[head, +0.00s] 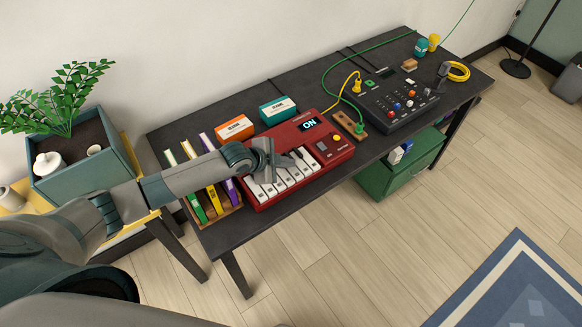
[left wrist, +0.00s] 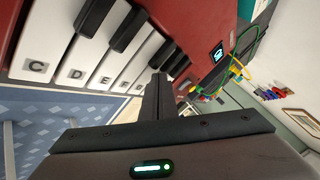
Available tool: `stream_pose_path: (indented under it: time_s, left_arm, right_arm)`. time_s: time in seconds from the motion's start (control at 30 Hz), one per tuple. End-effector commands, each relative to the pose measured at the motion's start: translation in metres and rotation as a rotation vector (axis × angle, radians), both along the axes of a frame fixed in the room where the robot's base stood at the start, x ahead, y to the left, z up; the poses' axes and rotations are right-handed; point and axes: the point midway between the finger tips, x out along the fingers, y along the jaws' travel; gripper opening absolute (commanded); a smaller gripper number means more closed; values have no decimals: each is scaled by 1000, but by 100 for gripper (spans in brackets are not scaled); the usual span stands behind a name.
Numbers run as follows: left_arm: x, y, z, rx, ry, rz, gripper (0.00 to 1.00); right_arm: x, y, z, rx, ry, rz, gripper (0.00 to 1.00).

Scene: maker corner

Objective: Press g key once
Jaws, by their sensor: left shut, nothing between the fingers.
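A red toy keyboard (head: 328,150) with white and black keys stands on the dark table, its small screen reading "ON". In the left wrist view its white keys show letters, with the C key (left wrist: 46,42), D key (left wrist: 82,58) and E key (left wrist: 107,72) readable. The letters further along are small, and I cannot make out the G key surely. My left gripper (head: 288,161) is shut and empty, over the keys. Its fingers (left wrist: 157,82) reach toward the keys beyond E and hide part of them. I cannot tell whether the tips touch a key. My right gripper is out of view.
A rack of colored books (head: 216,199) stands left of the keyboard. Orange (head: 234,129) and teal (head: 277,110) boxes sit behind it. A black mixer (head: 396,103), cables and a wooden block (head: 350,125) lie to the right. A potted plant (head: 72,95) stands at far left.

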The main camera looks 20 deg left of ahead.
Motion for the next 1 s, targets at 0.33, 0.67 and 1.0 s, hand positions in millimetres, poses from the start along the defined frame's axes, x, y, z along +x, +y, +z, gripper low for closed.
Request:
stream_pose_path:
  time_s: [0.33,0.67,1.0]
  left_arm:
    - [-1,0,-6,2,2,0,0]
    - [-2,1,-11,4,8,1,0]
    - [-4,1,-18,6,14,1,0]
  right_arm:
    - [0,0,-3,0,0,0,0]
    - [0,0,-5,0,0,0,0]
    - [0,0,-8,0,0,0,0]
